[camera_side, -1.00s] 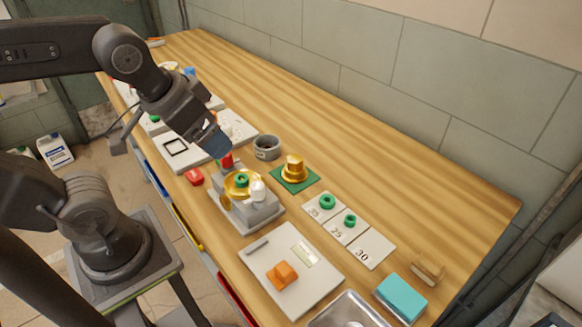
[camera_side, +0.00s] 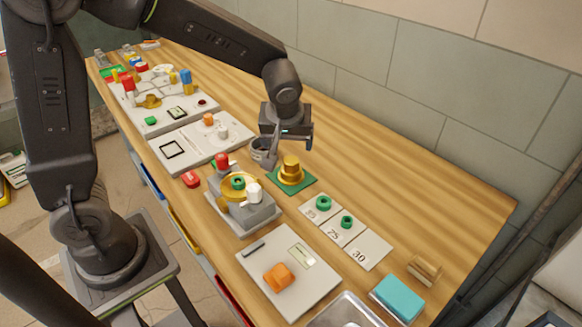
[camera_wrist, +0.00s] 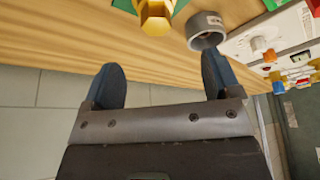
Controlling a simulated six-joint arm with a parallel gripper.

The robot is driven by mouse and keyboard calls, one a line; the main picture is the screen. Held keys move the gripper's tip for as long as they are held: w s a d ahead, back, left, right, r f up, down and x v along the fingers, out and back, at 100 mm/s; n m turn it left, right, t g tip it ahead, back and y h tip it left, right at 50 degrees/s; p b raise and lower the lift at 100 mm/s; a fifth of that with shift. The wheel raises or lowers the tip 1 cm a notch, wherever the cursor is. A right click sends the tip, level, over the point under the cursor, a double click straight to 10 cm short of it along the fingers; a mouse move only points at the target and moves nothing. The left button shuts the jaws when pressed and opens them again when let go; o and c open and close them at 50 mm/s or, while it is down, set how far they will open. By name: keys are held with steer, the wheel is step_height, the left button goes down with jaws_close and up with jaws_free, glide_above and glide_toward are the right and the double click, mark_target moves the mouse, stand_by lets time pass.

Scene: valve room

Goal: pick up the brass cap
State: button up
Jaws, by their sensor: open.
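A stepped gold-coloured piece, which looks like the brass cap (camera_side: 290,171), stands upright on a green square mat (camera_side: 306,185) near the middle of the bench. In the wrist view the cap (camera_wrist: 156,17) is cut off by the top edge, beyond the fingertips and roughly between them. My gripper (camera_side: 290,143) points down, above and slightly behind the cap. In the wrist view my gripper (camera_wrist: 162,78) has its two blue-grey fingers wide apart, with nothing between them. It is not touching the cap.
A grey round cup (camera_side: 258,156) stands just left of the mat, partly hidden by a finger; it also shows in the wrist view (camera_wrist: 205,32). A grey valve fixture (camera_side: 250,213) is in front. Numbered cards (camera_side: 364,251) lie to the right. The bench behind is bare up to the wall.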

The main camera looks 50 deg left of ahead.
mark_target(291, 160)
steer(key=x, duration=0.5)
steer(key=shift+a+f, duration=0.1)
steer(key=shift+f, duration=0.3)
steer(key=shift+w+x, duration=0.2)
steer(key=shift+x, duration=2.6)
steer(key=shift+c, duration=0.4)
steer(key=c, duration=1)
